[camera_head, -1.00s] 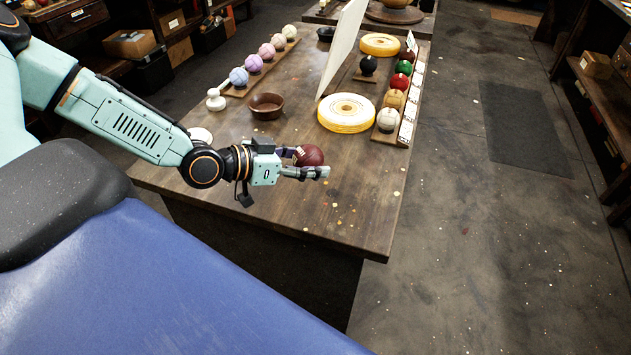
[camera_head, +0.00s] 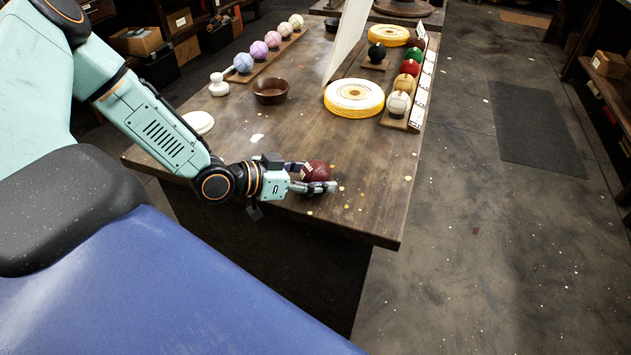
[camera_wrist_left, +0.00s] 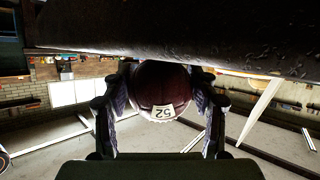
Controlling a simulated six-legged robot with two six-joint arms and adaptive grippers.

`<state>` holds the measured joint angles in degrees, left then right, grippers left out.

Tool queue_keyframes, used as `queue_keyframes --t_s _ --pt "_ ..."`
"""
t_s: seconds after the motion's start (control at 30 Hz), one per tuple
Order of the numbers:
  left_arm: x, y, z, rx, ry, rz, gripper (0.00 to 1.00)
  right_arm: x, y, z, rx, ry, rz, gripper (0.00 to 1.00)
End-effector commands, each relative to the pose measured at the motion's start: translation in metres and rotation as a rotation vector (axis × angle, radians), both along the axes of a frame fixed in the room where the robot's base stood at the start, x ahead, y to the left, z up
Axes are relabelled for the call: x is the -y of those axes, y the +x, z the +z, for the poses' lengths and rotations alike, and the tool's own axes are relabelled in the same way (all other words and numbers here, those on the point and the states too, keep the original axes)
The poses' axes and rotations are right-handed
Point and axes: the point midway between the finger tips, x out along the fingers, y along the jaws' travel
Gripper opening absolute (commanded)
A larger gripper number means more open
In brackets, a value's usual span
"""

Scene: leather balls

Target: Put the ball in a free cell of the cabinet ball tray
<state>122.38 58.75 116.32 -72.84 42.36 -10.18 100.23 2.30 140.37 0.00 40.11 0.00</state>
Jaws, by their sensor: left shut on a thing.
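A dark red ball (camera_head: 317,171) with a pale label is held in my left gripper (camera_head: 314,177), close to the near edge of the wooden table. In the left wrist view the ball (camera_wrist_left: 162,84) sits between the two fingers, its label reading 52 upside down. The fingers of my left gripper (camera_wrist_left: 160,105) are shut on its sides. I cannot tell whether the ball touches the table. I cannot make out which rack, if any, is the cabinet ball tray. My right gripper is not in view.
The wooden table (camera_head: 330,215) carries a rack of pastel balls (camera_head: 257,50), a brown bowl (camera_head: 270,91), a yellow-white round disc (camera_head: 354,98) and a rack of darker balls (camera_head: 408,82). A tilted white panel (camera_head: 347,42) stands behind. Open floor (camera_head: 480,230) lies right.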

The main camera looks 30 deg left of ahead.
Motion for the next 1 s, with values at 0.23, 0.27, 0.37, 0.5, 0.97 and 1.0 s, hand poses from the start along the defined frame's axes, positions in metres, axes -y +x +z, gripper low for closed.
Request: queue_keyframes --t_s 0.23,0.27,0.37,0.5,0.97,1.0 --pt "-0.0001 0.0004 0.0009 0.001 0.0 0.0 0.24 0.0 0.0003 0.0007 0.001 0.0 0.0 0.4" --pt "-0.0002 0.0004 0.0001 0.001 0.0 0.0 0.24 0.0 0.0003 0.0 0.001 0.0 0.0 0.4" --pt "-0.0002 0.0002 -0.0033 0.001 0.0 0.0 0.24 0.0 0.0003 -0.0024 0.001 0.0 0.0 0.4" --pt "-0.0003 0.0001 -0.003 0.0 0.001 0.0 0.68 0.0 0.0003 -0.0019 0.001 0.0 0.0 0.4" --pt "-0.0002 0.0002 -0.0021 0.001 0.0 0.0 0.82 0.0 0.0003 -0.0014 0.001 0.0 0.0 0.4" --pt "-0.0003 0.0002 -0.001 0.001 0.0 0.0 0.82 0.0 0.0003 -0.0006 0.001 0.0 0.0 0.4"
